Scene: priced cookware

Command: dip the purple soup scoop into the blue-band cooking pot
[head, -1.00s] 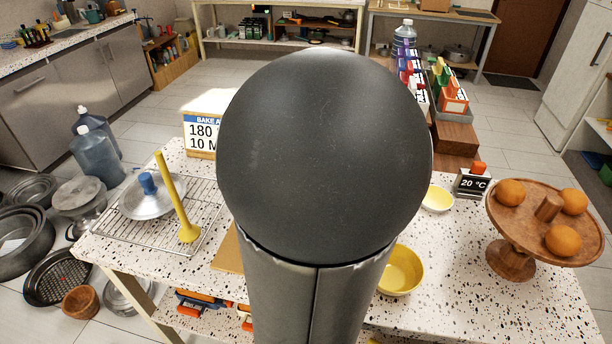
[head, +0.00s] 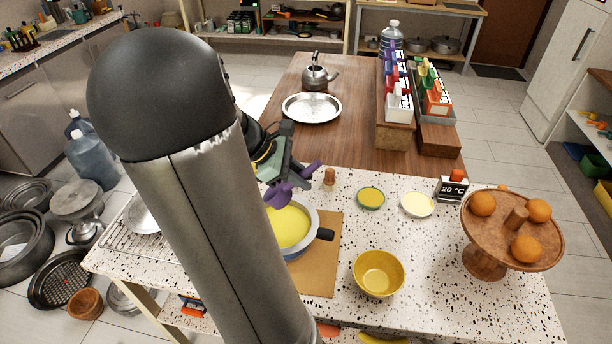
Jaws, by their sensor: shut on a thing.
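The purple soup scoop (head: 278,195) is in my gripper (head: 287,176), to the right of my arm. Its bowl hangs over the far-left part of the cooking pot; I cannot tell whether it touches the yellow contents. The cooking pot (head: 314,215) stands on a brown board and holds yellow soup (head: 288,228). Its rim is pale, a dark handle points right, and a little blue shows low on its side. My arm hides the pot's left part. My gripper is shut on the scoop, whose other end sticks out to the right.
A yellow bowl (head: 379,274) stands right of the brown board (head: 322,268). A wooden stand with oranges (head: 513,229) is at right. A wire rack (head: 124,236) with a lid is at left, partly hidden by my arm.

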